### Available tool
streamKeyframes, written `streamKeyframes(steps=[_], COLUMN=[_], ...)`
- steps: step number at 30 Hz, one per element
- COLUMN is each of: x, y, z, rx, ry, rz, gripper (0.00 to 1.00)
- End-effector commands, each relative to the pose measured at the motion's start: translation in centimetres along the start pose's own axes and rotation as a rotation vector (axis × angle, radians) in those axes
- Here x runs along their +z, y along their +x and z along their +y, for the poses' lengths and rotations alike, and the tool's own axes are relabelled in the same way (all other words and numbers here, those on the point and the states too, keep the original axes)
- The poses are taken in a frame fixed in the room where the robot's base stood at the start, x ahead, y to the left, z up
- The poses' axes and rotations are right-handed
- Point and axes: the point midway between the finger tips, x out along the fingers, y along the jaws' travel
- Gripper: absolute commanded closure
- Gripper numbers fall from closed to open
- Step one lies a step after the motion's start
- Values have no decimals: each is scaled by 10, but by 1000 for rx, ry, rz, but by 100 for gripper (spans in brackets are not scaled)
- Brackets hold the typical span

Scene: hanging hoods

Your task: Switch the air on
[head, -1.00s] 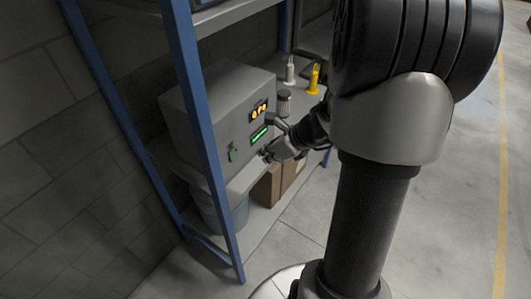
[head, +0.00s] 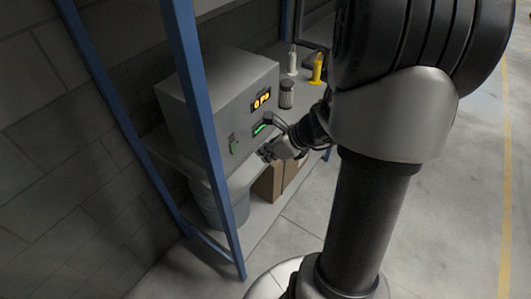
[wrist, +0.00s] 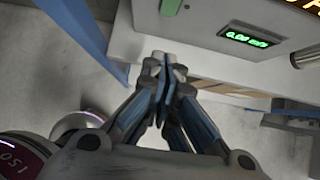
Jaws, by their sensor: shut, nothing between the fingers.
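A grey box (head: 205,95) stands on the shelf, with an orange-lit display (head: 262,98) and a smaller green display (head: 260,128) on its front. A small switch-like part with green on it (head: 234,147) is at the front's lower left. My gripper (head: 266,154) is shut and empty, low in front of the box. Its fingertips (wrist: 163,62) point toward the box's lower front, below that part; contact cannot be told.
A blue shelf post (head: 205,140) rises left of the box's front. A grey cylinder (head: 286,94), a white bottle (head: 292,60) and a yellow bottle (head: 317,68) stand to the right. A bucket (head: 222,205) and brown cartons (head: 270,182) are below. Open floor lies in front.

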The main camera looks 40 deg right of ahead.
Motion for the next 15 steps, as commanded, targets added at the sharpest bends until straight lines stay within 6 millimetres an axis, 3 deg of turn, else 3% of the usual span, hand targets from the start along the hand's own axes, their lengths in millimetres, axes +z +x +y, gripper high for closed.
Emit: streamKeyframes(steps=[1, 9, 15], x=[-3, -3, 21], y=[16, 73, 88], z=[1, 1, 1], rx=[4, 3, 2], ry=[-2, -1, -4], rz=[2, 1, 0], gripper=[100, 100, 100])
